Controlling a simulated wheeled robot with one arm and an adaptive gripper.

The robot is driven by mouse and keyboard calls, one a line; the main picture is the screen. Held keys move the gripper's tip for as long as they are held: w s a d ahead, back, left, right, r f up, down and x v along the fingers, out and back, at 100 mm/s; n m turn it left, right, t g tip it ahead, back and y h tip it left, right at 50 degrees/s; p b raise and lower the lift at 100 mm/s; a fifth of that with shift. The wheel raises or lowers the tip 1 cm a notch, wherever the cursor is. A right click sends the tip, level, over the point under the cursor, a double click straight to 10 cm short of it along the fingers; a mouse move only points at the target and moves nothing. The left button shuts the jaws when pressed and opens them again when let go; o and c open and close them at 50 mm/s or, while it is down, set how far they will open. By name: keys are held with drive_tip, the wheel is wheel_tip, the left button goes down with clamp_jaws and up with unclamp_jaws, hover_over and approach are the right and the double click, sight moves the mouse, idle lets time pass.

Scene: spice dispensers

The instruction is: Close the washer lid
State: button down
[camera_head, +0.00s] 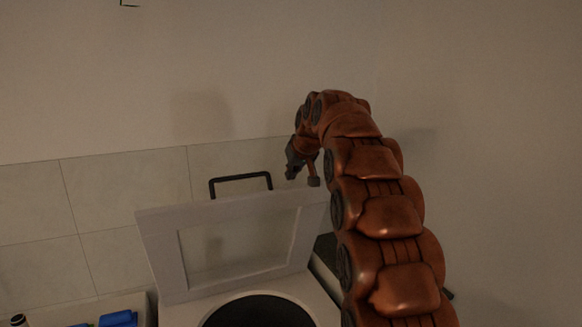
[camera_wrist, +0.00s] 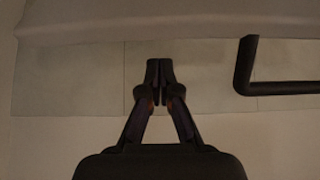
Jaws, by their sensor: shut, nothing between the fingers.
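The washer (camera_head: 175,314) is at the bottom of the head view, with a round dark opening (camera_head: 257,312). Its pale lid (camera_head: 157,250), with a framed inner panel, stands raised against the wall side. A black bar handle (camera_head: 240,179) rises at the lid's top edge. My gripper (camera_head: 303,177) is right of the handle, near the lid's top right corner, apart from the handle. In the wrist view my gripper (camera_wrist: 160,72) has its fingertips together and empty. The handle (camera_wrist: 246,68) shows there to the right of the fingers.
A tiled wall (camera_head: 120,190) stands behind the washer. A blue object (camera_head: 118,318) and a small dark-topped bottle (camera_head: 18,320) are at the lower left. A dark surface (camera_head: 326,250) shows right of the washer, partly hidden by my arm.

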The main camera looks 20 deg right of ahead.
drive_tip(key=shift+s+f+p, duration=0.15)
drive_tip(key=shift+s+p, duration=0.15)
drive_tip(key=shift+s, duration=0.3)
drive_tip(key=shift+s+f+p, duration=0.15)
drive_tip(key=shift+s+p, duration=0.1)
drive_tip(key=shift+s, duration=0.35)
drive_tip(key=shift+s+f, duration=0.15)
